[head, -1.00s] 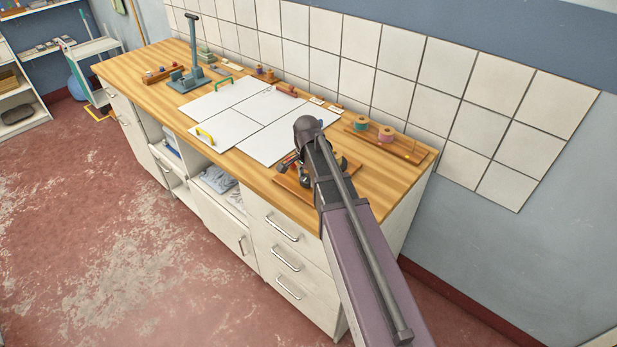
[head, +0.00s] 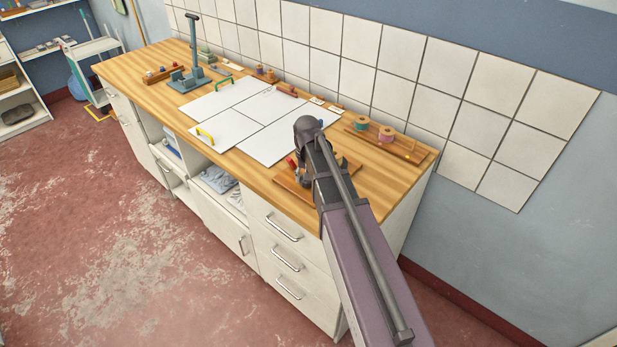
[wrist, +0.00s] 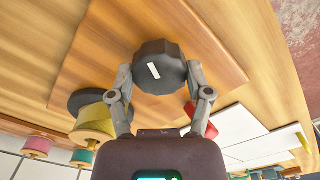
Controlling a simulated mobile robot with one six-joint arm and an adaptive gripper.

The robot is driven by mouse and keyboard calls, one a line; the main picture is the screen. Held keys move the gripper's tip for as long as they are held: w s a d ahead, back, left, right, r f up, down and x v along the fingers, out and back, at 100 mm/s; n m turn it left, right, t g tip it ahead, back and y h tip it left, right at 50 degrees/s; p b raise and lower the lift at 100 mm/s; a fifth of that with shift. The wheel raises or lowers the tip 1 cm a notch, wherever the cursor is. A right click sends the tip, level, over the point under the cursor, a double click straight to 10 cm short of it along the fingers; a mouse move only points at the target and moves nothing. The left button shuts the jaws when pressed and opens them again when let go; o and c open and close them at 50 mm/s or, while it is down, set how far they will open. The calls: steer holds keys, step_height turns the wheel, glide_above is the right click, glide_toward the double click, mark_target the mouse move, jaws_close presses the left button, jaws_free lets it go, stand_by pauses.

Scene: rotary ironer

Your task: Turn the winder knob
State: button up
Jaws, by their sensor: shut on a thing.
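The winder knob (wrist: 165,55) is a dark, many-sided knob with a white mark on its face. The mark leans slightly off vertical in the wrist view. My gripper (wrist: 160,80) has one finger on each side of the knob and is shut on it. The winder's wooden board (wrist: 215,35) lies behind the knob. A yellow spool (wrist: 94,122), a dark disc and a red part (wrist: 203,124) sit close beside the fingers. In the head view my arm hides the knob and most of the gripper; the board's left edge (head: 288,184) shows.
White panels (head: 270,140) with a yellow handle (head: 205,135) and a green handle (head: 224,83) lie left of the winder. A spool rack (head: 400,150) stands to its right, near the tiled wall. A blue-grey stand (head: 194,50) is at the far end.

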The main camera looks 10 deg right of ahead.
steer(key=n, duration=0.3)
steer(key=shift+n, duration=2.1)
steer(key=o, duration=1.1)
steer(key=shift+o, duration=0.2)
steer(key=shift+r, duration=0.15)
